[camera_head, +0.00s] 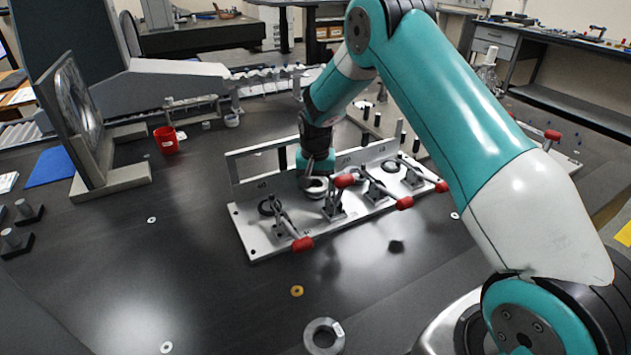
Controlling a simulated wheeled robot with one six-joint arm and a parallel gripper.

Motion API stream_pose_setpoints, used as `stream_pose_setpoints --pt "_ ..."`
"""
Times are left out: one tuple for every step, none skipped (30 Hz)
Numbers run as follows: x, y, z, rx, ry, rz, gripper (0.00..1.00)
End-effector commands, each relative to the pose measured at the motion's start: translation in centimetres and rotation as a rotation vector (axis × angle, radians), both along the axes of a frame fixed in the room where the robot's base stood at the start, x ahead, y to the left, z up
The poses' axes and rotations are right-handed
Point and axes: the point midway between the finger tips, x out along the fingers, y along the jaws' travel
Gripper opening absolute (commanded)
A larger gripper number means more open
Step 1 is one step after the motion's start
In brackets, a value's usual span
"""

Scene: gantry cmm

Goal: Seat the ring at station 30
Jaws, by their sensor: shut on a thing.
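My gripper (318,170) points down over the long grey fixture (262,238) and is shut on a pale metal ring (316,188). The ring is low over the second position from the left, behind a toggle clamp. I cannot tell whether it touches the seat; the gripper and clamp partly hide it. Labels on the fixture's back rail are too small to read surely, so I cannot confirm which is station 30.
Red-handled clamps (303,243) line the fixture's front; one handle (345,181) stands close to my gripper. A thick tagged ring (323,336) and a small yellow washer (297,291) lie on the dark table in front.

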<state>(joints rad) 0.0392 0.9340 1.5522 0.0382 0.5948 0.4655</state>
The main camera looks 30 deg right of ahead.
Motion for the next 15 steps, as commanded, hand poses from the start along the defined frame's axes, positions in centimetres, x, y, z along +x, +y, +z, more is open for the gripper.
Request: stream_pose_setpoints --pt "0.05 -0.01 -0.1 0.0 -0.001 0.0 0.3" --pt "0.04 0.0 -0.15 0.0 -0.001 0.0 0.3" --pt "0.05 -0.01 -0.23 0.0 -0.001 0.0 0.3" --pt "0.04 0.0 -0.29 0.0 -0.001 0.0 0.3" --pt "0.05 0.0 -0.35 0.0 -0.001 0.0 0.3" --pt "0.05 0.01 -0.32 0.0 -0.001 0.0 0.3" --pt "0.06 0.0 -0.29 0.0 -0.001 0.0 0.3" --pt "0.06 0.0 -0.29 0.0 -0.001 0.0 0.3" --pt "0.06 0.0 -0.28 0.0 -0.001 0.0 0.3" --pt "0.05 -0.01 -0.28 0.0 -0.001 0.0 0.3" --pt "0.05 -0.01 -0.28 0.0 -0.001 0.0 0.8" --pt "0.05 -0.01 -0.28 0.0 -0.001 0.0 0.89" --pt "0.04 0.0 -0.28 0.0 -0.001 0.0 0.96" --pt "0.04 0.0 -0.29 0.0 -0.001 0.0 1.0" --pt "0.04 0.0 -0.29 0.0 -0.001 0.0 1.0"
